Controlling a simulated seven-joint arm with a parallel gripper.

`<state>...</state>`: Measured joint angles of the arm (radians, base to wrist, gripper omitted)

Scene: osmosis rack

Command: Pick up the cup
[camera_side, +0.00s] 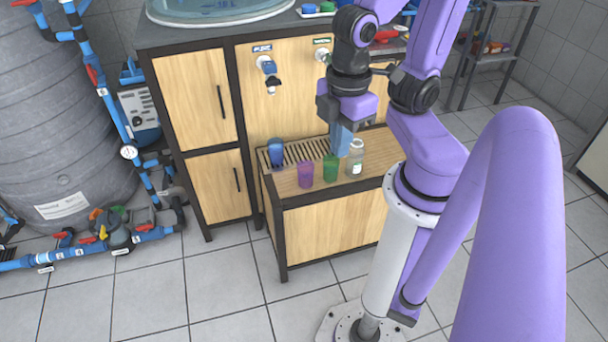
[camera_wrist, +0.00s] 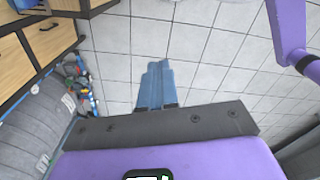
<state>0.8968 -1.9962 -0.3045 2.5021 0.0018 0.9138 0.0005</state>
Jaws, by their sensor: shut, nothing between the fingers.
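Three cups stand upright on the low wooden bench (camera_side: 325,213): a blue cup (camera_side: 276,153) at the back left, a purple cup (camera_side: 305,174) near the front edge, and a green cup (camera_side: 330,168) to its right. My gripper (camera_side: 341,150) has blue fingers pointing down, seen between the green cup and a clear jar (camera_side: 356,158). The fingers look apart from the cups, but their exact depth is unclear. In the wrist view my gripper (camera_wrist: 157,70) is shut and empty, with no cup visible.
A slatted drain grate (camera_side: 300,152) runs along the back of the bench. A cabinet (camera_side: 195,100) with taps stands behind it. A large grey tank (camera_side: 55,110) and blue pipes are at left. The tiled floor in front is clear.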

